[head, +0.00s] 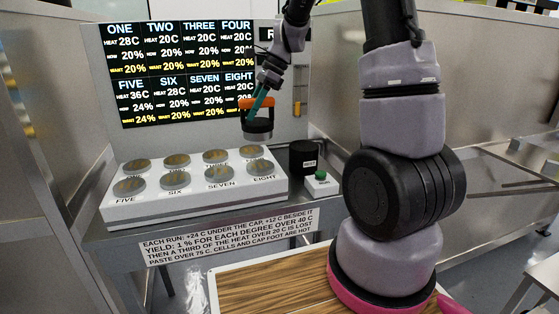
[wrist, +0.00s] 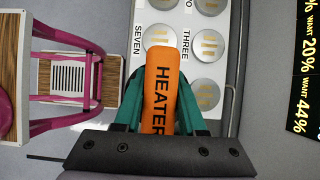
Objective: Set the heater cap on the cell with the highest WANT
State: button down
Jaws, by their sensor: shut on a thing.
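My gripper (head: 258,103) is shut on the orange handle of the heater cap (head: 258,127), whose dark round foot hangs below. The cap is in the air above the right end of the cell block, apart from it. In the wrist view its orange top (wrist: 160,85) reads HEATER. Silver cells sit in two rows; EIGHT (head: 261,167) is front right, beside SEVEN (head: 219,173), with FOUR (head: 252,151) behind. On the panel (head: 180,75), FIVE shows WANT 24%; other readable WANTs there are 20%. The cap hides EIGHT's WANT; the wrist view's last bottom-row entry (wrist: 309,135) reads 44%.
Right of the cell block (head: 200,200) stand a black cylinder (head: 302,157) and a white box with a green button (head: 321,176). A rules label (head: 230,238) is on the bench front. Steel walls stand behind and at the sides.

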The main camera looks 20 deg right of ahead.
aim_at(257, 122)
jog(key=f, duration=0.5)
jog(key=shift+d+f, duration=0.2)
jog(key=shift+d, duration=0.05)
jog(key=shift+f, duration=2.15)
jog(key=shift+a, duration=0.1)
jog(key=shift+c, duration=2.4)
grip_release()
jog(key=shift+f, duration=0.15)
